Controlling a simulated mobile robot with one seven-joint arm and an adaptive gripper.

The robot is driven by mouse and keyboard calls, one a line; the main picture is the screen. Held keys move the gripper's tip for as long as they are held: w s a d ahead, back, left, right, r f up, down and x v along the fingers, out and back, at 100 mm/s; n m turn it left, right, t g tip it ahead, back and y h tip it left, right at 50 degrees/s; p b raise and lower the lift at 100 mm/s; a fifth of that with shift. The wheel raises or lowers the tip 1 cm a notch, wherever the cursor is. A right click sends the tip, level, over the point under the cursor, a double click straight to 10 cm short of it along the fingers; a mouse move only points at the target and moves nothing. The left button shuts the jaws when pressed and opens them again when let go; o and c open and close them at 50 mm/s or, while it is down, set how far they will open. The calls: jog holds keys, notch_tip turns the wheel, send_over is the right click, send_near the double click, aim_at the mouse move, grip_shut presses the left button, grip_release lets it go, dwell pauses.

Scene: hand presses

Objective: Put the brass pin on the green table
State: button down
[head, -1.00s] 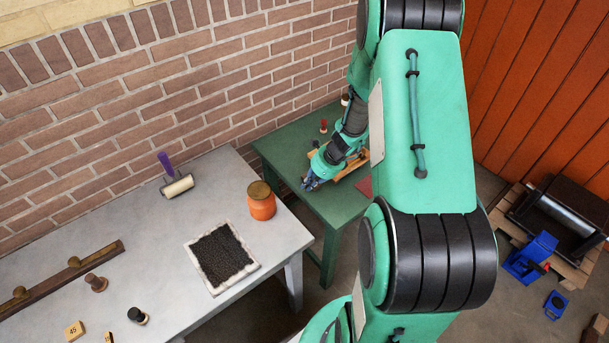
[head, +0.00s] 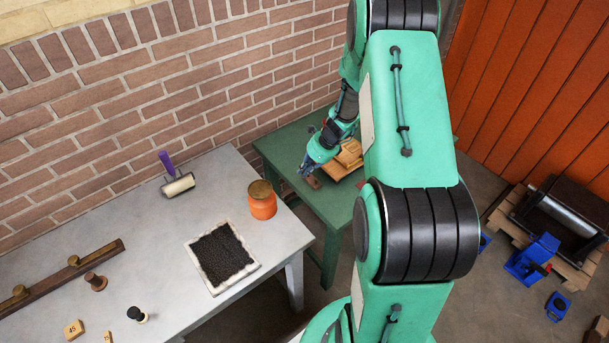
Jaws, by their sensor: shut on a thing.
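The green table (head: 335,207) stands against the brick wall, behind the grey table. My gripper (head: 304,173) is over its left part, pointing down and left, small in the view. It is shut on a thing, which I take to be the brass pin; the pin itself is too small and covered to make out. A small brown piece (head: 314,182) shows just below and right of the fingertips; I cannot tell whether it touches them or the table top.
A wooden block piece (head: 349,154) is on the green table, right of my gripper. The grey table (head: 150,235) holds an orange jar (head: 262,205), a black-filled tray (head: 221,254) and a roller (head: 178,184). My arm hides the green table's right part.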

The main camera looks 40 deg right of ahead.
jog(key=shift+w+d, duration=0.2)
jog(key=shift+w, duration=0.15)
jog(key=shift+f+b, duration=0.65)
jog(key=shift+f, duration=1.15)
jog(key=shift+f, duration=0.1)
jog(key=c, duration=1.8)
grip_release()
jog(key=shift+v, duration=0.8)
jog(key=p+v, duration=0.2)
jog(key=v, duration=0.8)
jog(key=shift+r+p, duration=0.35)
jog(key=shift+p, duration=0.05)
